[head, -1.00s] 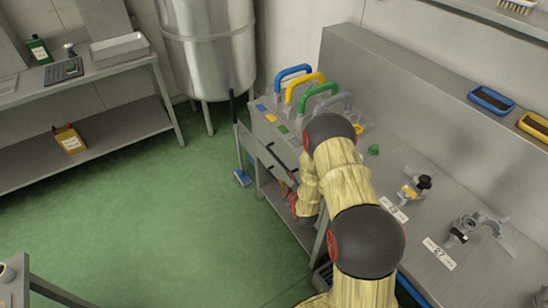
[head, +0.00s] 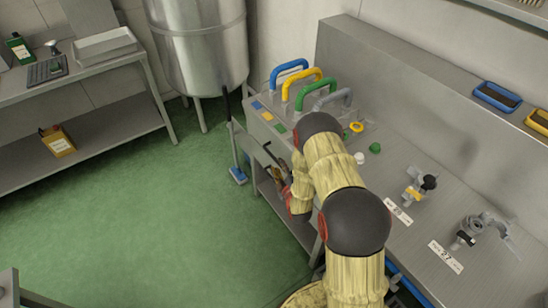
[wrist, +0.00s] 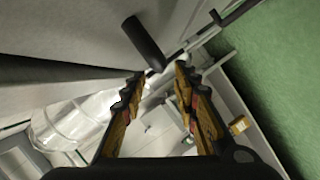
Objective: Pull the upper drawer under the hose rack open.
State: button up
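The hose rack, with blue, yellow, green and grey loops (head: 303,88), stands on the far left end of the steel bench. The grey drawer front (head: 250,140) is below it, largely hidden by my arm; how far it stands out is hard to tell. My gripper (head: 277,168) is at the bench front, beside a dark bar handle (head: 270,152). In the wrist view, my gripper (wrist: 160,72) is open, its fingers apart with nothing seen between them. A black bar handle (wrist: 143,43) lies just ahead of the fingertips; contact is not visible.
A broom with a blue head (head: 238,176) leans by the bench's left corner. A steel tank (head: 200,45) stands behind. Valve parts (head: 420,187) and label cards lie on the bench top. Green floor (head: 130,220) left of the bench is clear.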

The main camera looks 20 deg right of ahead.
aim_at(275, 158)
jog(key=b+x, duration=0.1)
jog(key=x, duration=0.5)
jog(key=shift+w+f, duration=0.1)
jog(key=shift+w, duration=0.2)
jog(key=shift+c, duration=0.8)
grip_shut()
